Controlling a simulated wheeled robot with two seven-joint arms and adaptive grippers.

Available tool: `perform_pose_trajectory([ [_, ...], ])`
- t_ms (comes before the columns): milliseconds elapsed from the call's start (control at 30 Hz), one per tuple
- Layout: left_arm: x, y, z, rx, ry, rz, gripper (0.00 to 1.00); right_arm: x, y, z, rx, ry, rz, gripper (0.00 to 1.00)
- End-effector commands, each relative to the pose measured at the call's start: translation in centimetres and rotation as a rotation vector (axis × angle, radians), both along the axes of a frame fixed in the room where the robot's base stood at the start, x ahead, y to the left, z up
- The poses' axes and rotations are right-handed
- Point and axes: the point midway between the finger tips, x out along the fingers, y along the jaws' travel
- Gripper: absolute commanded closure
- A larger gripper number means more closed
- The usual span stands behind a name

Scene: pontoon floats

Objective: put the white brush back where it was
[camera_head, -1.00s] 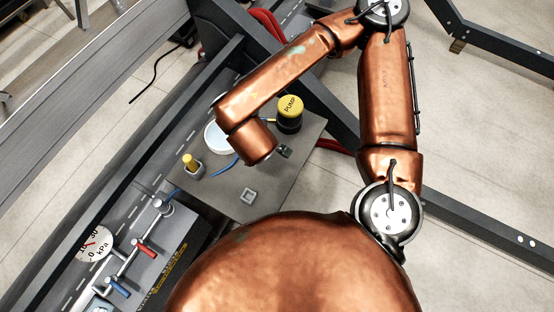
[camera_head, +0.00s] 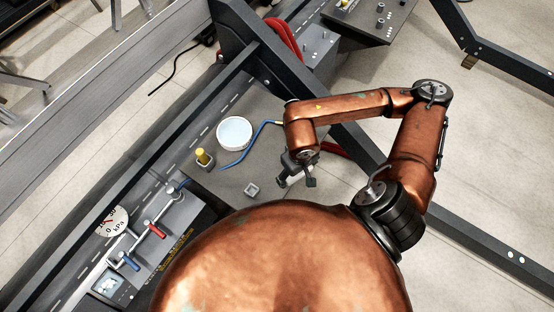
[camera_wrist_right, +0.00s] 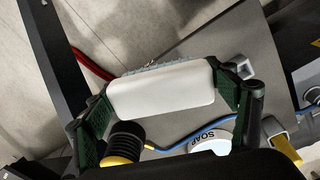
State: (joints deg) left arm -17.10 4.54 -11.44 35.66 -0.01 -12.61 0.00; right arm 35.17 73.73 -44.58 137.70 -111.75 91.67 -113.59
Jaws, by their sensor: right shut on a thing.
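The white brush (camera_wrist_right: 160,88) lies crosswise between the fingers of my right gripper (camera_wrist_right: 168,100) in the right wrist view, its smooth white back towards the camera and grey bristles along the far edge. My right gripper also shows in the head view (camera_head: 297,174), above the right part of the grey plate (camera_head: 228,184). It is shut on the brush. A small pale part shows at the fingers there. Whether the brush touches the plate, I cannot tell. My left gripper is not in view.
The black and yellow pump (camera_wrist_right: 126,140) shows in the wrist view. A gauge panel (camera_head: 145,240) stands at lower left.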

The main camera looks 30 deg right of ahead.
Motion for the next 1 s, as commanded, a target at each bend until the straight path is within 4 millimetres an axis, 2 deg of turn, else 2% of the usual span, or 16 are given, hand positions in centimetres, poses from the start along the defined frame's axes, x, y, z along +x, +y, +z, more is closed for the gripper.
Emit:
perform_pose_trajectory([
  [67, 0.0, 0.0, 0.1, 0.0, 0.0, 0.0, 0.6, -0.2, -0.1, -0.1, 0.007, 0.002, -0.014, 0.78],
  [167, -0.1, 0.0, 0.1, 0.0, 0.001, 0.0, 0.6, 0.8, -0.2, -0.6, 0.011, 0.003, -0.022, 0.78],
  [533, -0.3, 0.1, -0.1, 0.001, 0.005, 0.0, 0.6, 9.1, -0.7, -4.5, 0.011, 0.004, -0.022, 0.78],
  [700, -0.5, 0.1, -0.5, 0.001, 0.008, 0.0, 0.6, 11.5, -0.9, -7.7, 0.012, 0.006, -0.02, 0.78],
  [800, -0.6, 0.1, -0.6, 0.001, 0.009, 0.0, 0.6, 12.4, -1.0, -8.9, 0.011, 0.004, -0.02, 0.78],
  [1000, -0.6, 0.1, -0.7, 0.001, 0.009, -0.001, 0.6, 13.3, -1.0, -9.8, 0.011, 0.003, -0.018, 0.78],
])
